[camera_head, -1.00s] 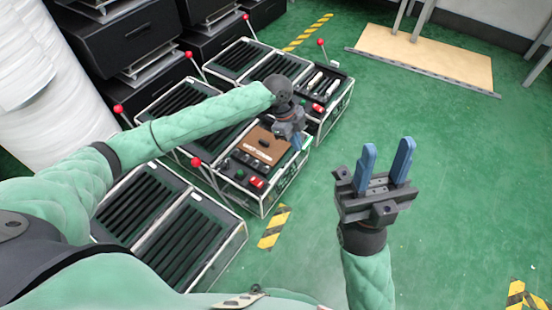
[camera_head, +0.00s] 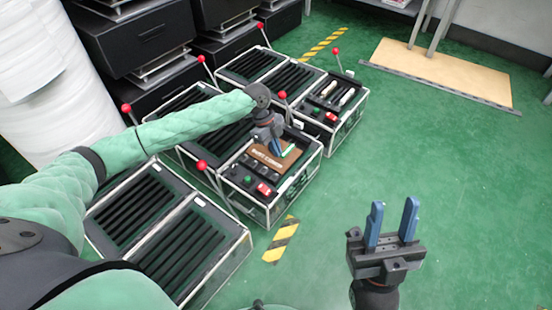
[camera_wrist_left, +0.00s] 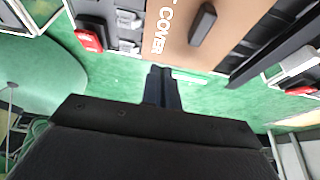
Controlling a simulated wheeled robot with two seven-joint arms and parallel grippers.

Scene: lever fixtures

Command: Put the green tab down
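A small bright green tab (camera_head: 289,151) with a pale edge shows at the right edge of the brown cover (camera_head: 262,158) on the middle fixture. My left gripper (camera_head: 275,149) points down beside this tab, over the cover. In the left wrist view its dark fingers (camera_wrist_left: 161,86) are close together, and a pale strip, perhaps the tab's edge (camera_wrist_left: 190,77), lies just right of the fingertips. I cannot tell whether the tab is between them. My right gripper (camera_head: 391,225) is open and empty, pointing up over the floor at the right.
Fixtures with slatted panels and red-knobbed levers (camera_head: 283,95) stand close around. Red switches (camera_head: 264,189) sit on the fixture's front. Another fixture (camera_head: 334,97) stands behind it. Black cabinets (camera_head: 135,35) fill the back left.

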